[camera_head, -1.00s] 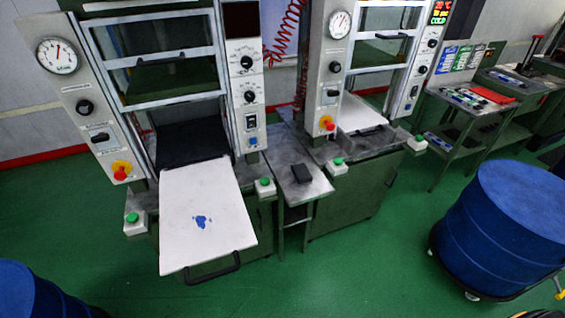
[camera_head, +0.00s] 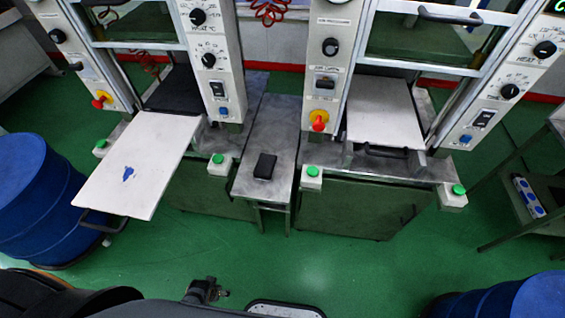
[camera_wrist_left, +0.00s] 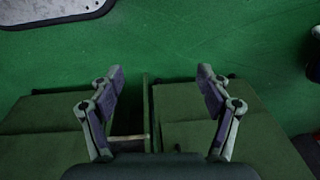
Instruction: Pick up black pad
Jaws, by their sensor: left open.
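The black pad (camera_head: 264,166) is a small dark block. It lies flat on the narrow grey metal table (camera_head: 270,130) between the two presses, near its front end. My left gripper (camera_wrist_left: 160,85) is open in the left wrist view, with nothing between its fingers. In the head view a small dark part of my left gripper (camera_head: 205,290) shows at the bottom edge, well in front of and below the pad. The pad does not show in the left wrist view. My right gripper is not in view.
The left press has a white plate (camera_head: 150,150) pulled out, with a blue blotch on it. The right press holds another white plate (camera_head: 384,108). Green buttons (camera_head: 312,173) flank the table. A blue drum (camera_head: 30,190) stands at left. Green floor (camera_head: 330,262) is clear in front.

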